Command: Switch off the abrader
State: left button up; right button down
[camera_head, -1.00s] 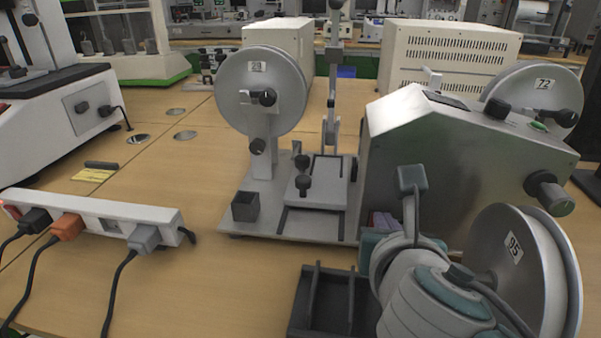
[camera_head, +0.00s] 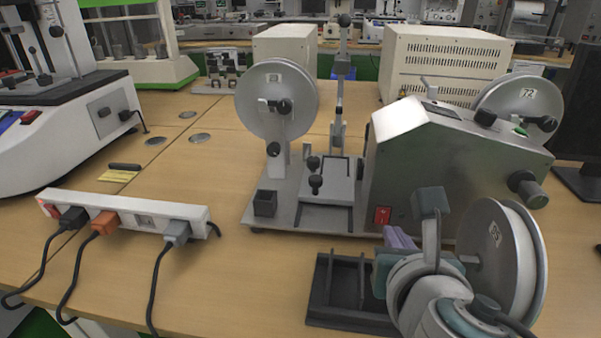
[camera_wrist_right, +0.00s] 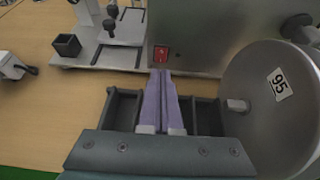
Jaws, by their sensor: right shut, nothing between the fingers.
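The abrader is a grey metal housing (camera_head: 460,165) on the bench, with numbered wheels and a flat plate (camera_head: 300,215) beside it. A red switch (camera_head: 382,215) sits low on the left end of its front face. The switch also shows in the right wrist view (camera_wrist_right: 161,54), just beyond my fingertips. My right gripper (camera_head: 392,232) has purple fingers, shut and empty, pointing at the front face just below the switch; the fingers also show in the wrist view (camera_wrist_right: 162,72). I cannot tell whether the fingertips touch the housing. My left gripper is not in view.
A wheel marked 95 (camera_wrist_right: 258,95) stands close to the right of my gripper. A dark divided tray (camera_head: 340,290) lies under it. A white power strip (camera_head: 140,212) with several plugs lies at left. Bench between strip and abrader is clear.

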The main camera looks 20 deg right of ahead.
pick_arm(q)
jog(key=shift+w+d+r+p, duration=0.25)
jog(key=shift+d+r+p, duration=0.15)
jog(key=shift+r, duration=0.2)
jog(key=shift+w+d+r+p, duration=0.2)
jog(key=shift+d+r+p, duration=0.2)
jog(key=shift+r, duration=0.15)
pick_arm(e)
jog(key=s+a+r, duration=0.1)
jog(key=s+r, duration=0.2)
jog(key=r, duration=0.1)
jog(key=shift+s+a+r, duration=0.35)
jog(key=shift+s, duration=0.05)
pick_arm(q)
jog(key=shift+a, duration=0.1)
